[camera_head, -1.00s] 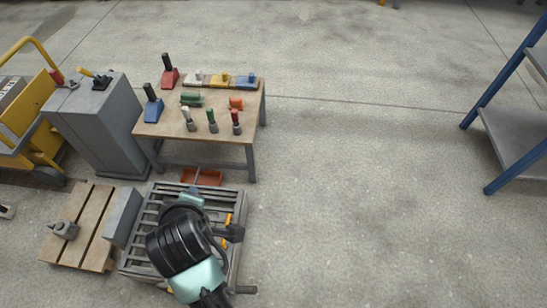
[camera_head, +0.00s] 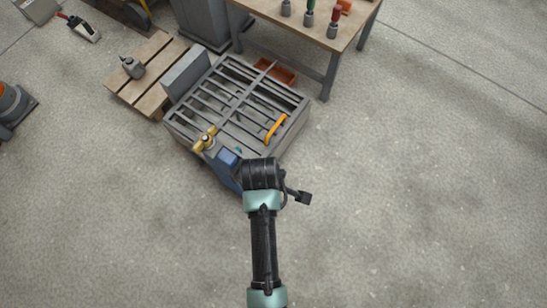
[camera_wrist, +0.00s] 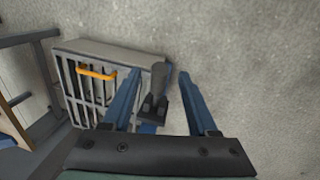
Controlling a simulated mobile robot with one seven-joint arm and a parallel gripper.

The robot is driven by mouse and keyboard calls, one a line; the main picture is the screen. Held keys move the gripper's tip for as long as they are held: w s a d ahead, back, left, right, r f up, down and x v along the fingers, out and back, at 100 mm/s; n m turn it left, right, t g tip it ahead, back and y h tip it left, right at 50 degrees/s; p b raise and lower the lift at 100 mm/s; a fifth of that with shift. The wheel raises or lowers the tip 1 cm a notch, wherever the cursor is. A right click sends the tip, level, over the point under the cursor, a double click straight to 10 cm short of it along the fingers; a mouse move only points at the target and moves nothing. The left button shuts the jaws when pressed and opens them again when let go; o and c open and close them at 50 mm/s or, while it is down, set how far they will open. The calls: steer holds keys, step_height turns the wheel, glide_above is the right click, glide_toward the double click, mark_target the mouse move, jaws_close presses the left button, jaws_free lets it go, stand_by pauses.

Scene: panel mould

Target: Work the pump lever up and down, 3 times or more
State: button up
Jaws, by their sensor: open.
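In the wrist view a grey rounded handle (camera_wrist: 158,76) rises from a dark base beside the grated box; it looks like the pump lever. It shows between the two blue fingers of my gripper (camera_wrist: 155,85), which are apart and empty. The left finger overlaps the box edge in the picture, and the right finger is over bare floor. I cannot tell how far the handle is from the fingertips. In the head view my gripper (camera_head: 226,166) is at the near side of the box, and my arm hides the lever there.
The grated grey box (camera_head: 193,129) has an orange handle (camera_head: 275,128) and a brass-coloured valve (camera_head: 206,138). A wooden pallet (camera_head: 152,62) lies to its left, and a table (camera_head: 345,28) stands behind. The floor to the right is clear.

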steer(key=shift+w+d+f+b, duration=0.15)
steer(key=shift+f+b, duration=0.15)
steer(key=shift+f, duration=0.55)
steer(key=shift+w+f+b, duration=0.15)
steer(key=shift+f+b, duration=0.15)
steer(key=shift+f, duration=0.55)
jaws_close()
